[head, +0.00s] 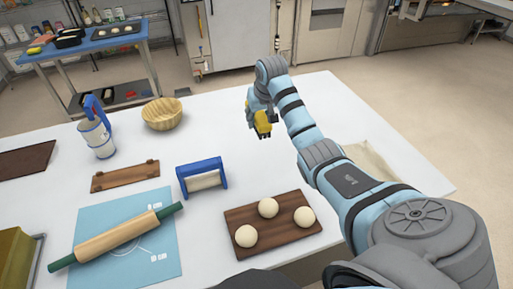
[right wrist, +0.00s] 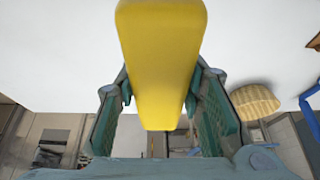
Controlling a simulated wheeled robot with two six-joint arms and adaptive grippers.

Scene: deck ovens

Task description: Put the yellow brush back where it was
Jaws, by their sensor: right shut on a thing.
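The yellow brush (head: 262,123) is in my right gripper (head: 256,112), above the far part of the white table in the head view. In the right wrist view the brush's yellow body (right wrist: 162,60) stands between the two teal fingers of the right gripper (right wrist: 165,110), which is shut on it. Much of the brush is hidden by the gripper in the head view, and I cannot tell how high it is over the table. My left gripper is not in view.
The white table (head: 215,130) holds a wooden bowl (head: 162,114), a blue-handled jug (head: 97,138), a blue-framed tool (head: 202,178), a rolling pin (head: 117,237) on a blue mat (head: 95,203), and a board (head: 238,218) with dough balls. A beige cloth (head: 370,160) lies behind my right arm.

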